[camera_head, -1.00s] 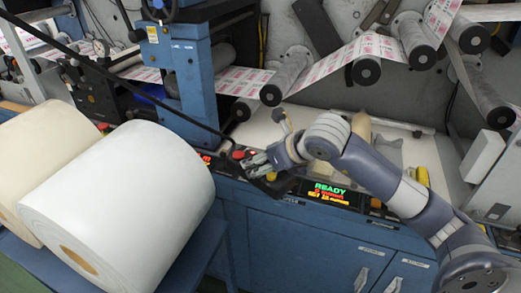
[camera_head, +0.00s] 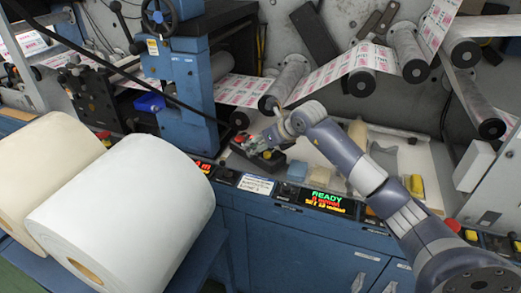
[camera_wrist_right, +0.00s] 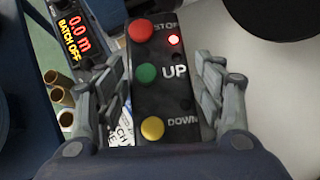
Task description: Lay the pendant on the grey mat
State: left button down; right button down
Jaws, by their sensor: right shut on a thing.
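The pendant (camera_head: 268,162) is a dark box with a cord rising from its far end. In the right wrist view the pendant (camera_wrist_right: 162,75) shows red, green and yellow buttons marked STOP, UP and DOWN, and a lit red lamp. My right gripper (camera_head: 258,146) is shut on it, one finger along each side, near the front edge of the pale worktop. A grey flat piece (camera_head: 385,157) lies on the worktop to the right, partly behind my right arm; I cannot tell if it is the mat. My left gripper is not in view.
A lit READY display (camera_head: 329,201) is on the blue console front. A roller (camera_head: 287,80) with printed web hangs above the worktop. Large white rolls (camera_head: 130,215) fill the left front.

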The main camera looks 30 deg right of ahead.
jog(key=f+p, duration=0.1)
jog(key=f, duration=0.2)
jog(key=shift+w+f, duration=0.15)
jog(key=shift+w, duration=0.05)
jog(key=shift+c, duration=2)
grip_release()
jog(key=shift+s+f, duration=0.1)
jog(key=shift+f, duration=0.05)
jog(key=shift+s, duration=0.1)
jog(key=b+v, duration=0.1)
jog(key=v, duration=1.1)
jog(key=shift+b, duration=0.4)
